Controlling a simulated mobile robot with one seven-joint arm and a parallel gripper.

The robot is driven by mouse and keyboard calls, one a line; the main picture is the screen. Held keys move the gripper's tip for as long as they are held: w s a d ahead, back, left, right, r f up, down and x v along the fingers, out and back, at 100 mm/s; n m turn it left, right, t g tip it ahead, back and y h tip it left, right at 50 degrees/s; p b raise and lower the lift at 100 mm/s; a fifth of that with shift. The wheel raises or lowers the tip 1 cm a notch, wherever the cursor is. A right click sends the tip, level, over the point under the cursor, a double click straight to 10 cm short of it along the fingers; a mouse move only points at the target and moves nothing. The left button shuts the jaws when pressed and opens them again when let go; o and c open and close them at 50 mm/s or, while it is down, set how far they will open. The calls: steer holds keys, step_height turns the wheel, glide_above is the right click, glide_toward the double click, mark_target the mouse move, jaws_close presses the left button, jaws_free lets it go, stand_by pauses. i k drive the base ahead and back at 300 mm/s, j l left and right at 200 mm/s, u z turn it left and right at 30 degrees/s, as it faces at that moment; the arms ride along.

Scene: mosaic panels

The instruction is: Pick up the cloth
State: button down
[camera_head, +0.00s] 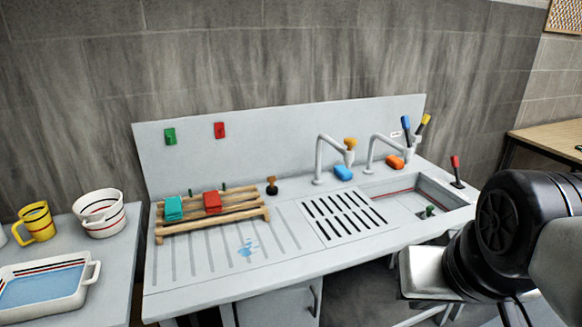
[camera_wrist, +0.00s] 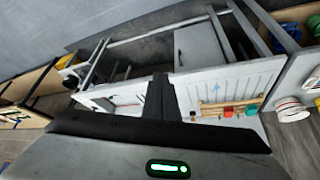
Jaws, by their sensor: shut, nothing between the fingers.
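The pictures do not tell which cloth is meant. My gripper (camera_wrist: 158,82) is shut and empty, its dark fingers together in the wrist view. It is well apart from the cloths. In the head view my arm is at the right, far from the rack.
Two taps (camera_head: 321,160) stand behind the drain grille (camera_head: 343,214) and the sink basin (camera_head: 425,190). A small brown-topped stopper (camera_head: 272,186) stands right of the rack. A striped bowl (camera_head: 100,213), yellow mug (camera_head: 38,222) and tray (camera_head: 84,285) occupy the left counter.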

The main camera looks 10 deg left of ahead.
mark_target(212, 202)
steer(key=i+j+u, duration=0.9)
steer(key=k+l, duration=0.05)
